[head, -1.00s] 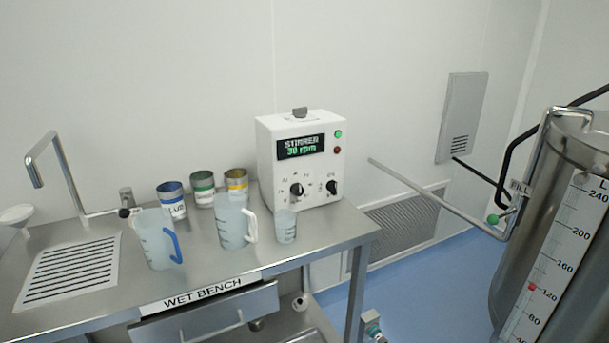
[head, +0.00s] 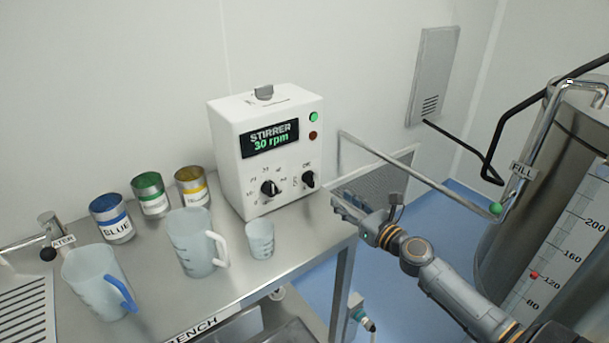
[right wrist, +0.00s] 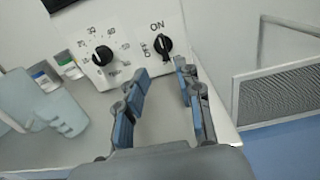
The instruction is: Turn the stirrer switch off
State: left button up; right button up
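The white stirrer box (head: 228,165) stands on the steel bench, its display reading "STIRRER 30 rpm", with a green lamp (head: 314,117) bright and a red lamp (head: 313,135) dim. The black stirrer switch (head: 308,179) is at the lower right of its front face; in the right wrist view the switch (right wrist: 164,45) points up toward ON. A larger speed knob (head: 269,188) is to its left. My right gripper (head: 337,199) is just right of and in front of the box. In the right wrist view the right gripper (right wrist: 162,76) is open and empty, its fingers below the switch, apart from it. My left gripper is not in view.
A steel pipe (head: 420,173) and a tank (head: 560,160) are at the right.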

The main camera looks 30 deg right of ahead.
aim_at(314, 178)
jog(key=shift+w+r, duration=0.15)
jog(key=shift+w, duration=0.3)
jog(key=w, duration=1.1)
jog(key=shift+w+a+f, duration=0.2)
jog(key=shift+w+a, duration=0.1)
jog(key=shift+a, duration=0.05)
grip_shut()
